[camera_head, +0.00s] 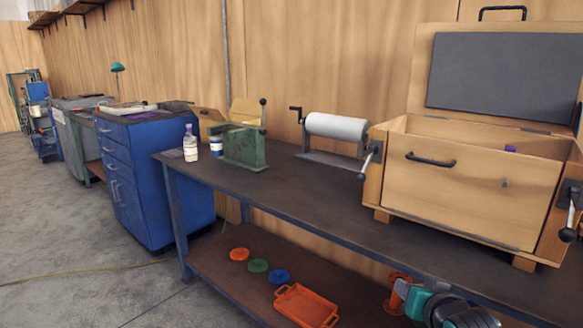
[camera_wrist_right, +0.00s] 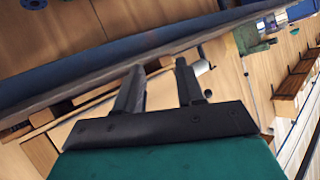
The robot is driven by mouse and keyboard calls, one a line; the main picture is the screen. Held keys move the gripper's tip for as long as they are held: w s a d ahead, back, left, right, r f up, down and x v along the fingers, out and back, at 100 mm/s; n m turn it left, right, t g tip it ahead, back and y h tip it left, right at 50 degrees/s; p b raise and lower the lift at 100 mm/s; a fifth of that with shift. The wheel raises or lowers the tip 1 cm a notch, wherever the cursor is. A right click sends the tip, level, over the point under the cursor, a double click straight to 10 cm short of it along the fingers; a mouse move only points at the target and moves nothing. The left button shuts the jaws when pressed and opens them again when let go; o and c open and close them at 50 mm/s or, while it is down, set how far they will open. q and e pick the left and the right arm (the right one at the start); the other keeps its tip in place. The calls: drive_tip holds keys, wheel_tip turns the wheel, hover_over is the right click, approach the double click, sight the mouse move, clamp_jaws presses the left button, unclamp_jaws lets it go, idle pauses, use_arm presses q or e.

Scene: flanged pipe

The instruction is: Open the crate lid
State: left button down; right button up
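The wooden crate (camera_head: 470,190) stands on the dark bench at the right of the head view. Its lid (camera_head: 420,75) is raised upright behind the box, with a dark panel on its inner face and a black handle on top. The box top is open, and a small purple thing (camera_head: 510,148) shows inside. A teal and black part of my right arm (camera_head: 445,308) is low at the front bench edge, below the crate. My right gripper (camera_wrist_right: 159,65) has its two fingers apart with nothing between them. My left gripper is out of view.
Black levers (camera_head: 369,160) stick out at both crate sides. A white roller (camera_head: 336,127), a green box (camera_head: 243,148) and bottles stand left on the bench (camera_head: 300,195). The lower shelf holds coloured discs and an orange tray (camera_head: 306,306). Bare bench lies before the crate.

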drive_tip(key=s+a+f+n+g+y, duration=0.1)
drive_tip(key=s+a+f+n, duration=0.1)
drive_tip(key=s+f, duration=0.6)
drive_tip(key=s+a+f+n+g+p, duration=0.1)
drive_tip(key=s+a+f+n, duration=0.2)
drive_tip(key=s, duration=1.4)
wheel_tip(320, 180, down, 5)
drive_tip(key=shift+a+f+y, duration=0.2)
drive_tip(key=shift+a+y, duration=0.2)
drive_tip(key=shift+a, duration=0.6)
drive_tip(key=shift+s, duration=0.1)
